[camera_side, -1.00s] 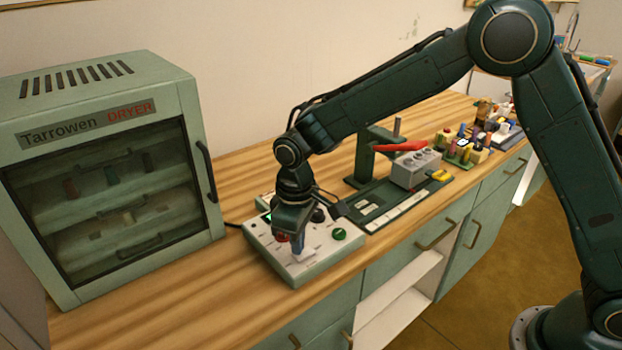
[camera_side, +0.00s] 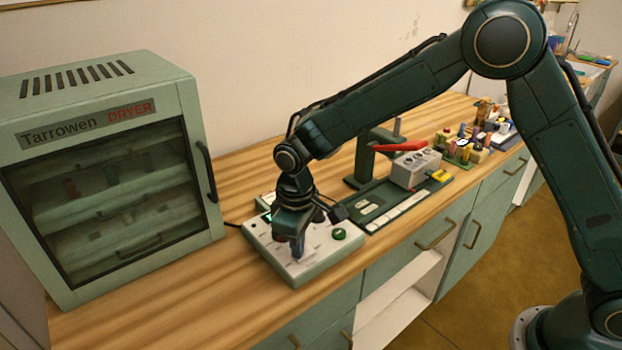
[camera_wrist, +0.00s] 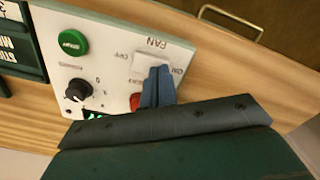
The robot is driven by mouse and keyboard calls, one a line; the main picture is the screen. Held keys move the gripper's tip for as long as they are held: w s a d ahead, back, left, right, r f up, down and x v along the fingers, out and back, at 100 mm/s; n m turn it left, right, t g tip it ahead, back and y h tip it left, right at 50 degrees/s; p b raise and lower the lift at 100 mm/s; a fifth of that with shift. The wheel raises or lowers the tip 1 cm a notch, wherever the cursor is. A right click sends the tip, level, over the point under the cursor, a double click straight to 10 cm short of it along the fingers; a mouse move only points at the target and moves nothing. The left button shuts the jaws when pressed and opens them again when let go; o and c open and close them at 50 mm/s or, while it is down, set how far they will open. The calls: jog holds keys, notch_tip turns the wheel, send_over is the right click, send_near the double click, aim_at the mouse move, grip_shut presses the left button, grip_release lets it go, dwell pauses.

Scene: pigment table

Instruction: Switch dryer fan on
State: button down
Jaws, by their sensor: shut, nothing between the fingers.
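The dryer (camera_side: 100,170) stands at the left of the side view with its door shut. Its pale control panel (camera_side: 270,250) lies on the bench in front of it. The wrist view shows the panel with a white rocker switch (camera_wrist: 150,64) beside the printed word FAN, with OFF and ON marks. My gripper (camera_wrist: 158,72) is shut and empty, its blue-grey fingertips at the ON-side edge of the fan switch and covering part of it. I cannot tell whether they touch it. In the side view my gripper (camera_side: 297,258) points down over the panel.
The panel also carries a green button (camera_wrist: 73,42), a black knob (camera_wrist: 77,91), a red part (camera_wrist: 136,102) and a lit green display (camera_wrist: 95,116). Bare wood lies in front of the dryer.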

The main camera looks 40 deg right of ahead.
jog(key=shift+f, duration=0.15)
dwell(0.3)
jog(key=shift+r, duration=3.55)
jog(key=s+d+r+m+t, duration=0.3)
jog(key=s+d+r, duration=0.8)
jog(key=d+r, duration=0.15)
jog(key=s+d+m+t, duration=0.1)
jog(key=s+d, duration=0.1)
jog(key=s, duration=0.3)
jog(key=s+d+r+m, duration=0.1)
jog(key=s+d, duration=0.1)
jog(key=s, duration=0.3)
jog(key=s+d+m+t, duration=0.1)
jog(key=s+d, duration=0.1)
jog(key=s, duration=0.3)
jog(key=shift+s+d+r+t, duration=0.15)
jog(key=shift+s+d+t, duration=0.15)
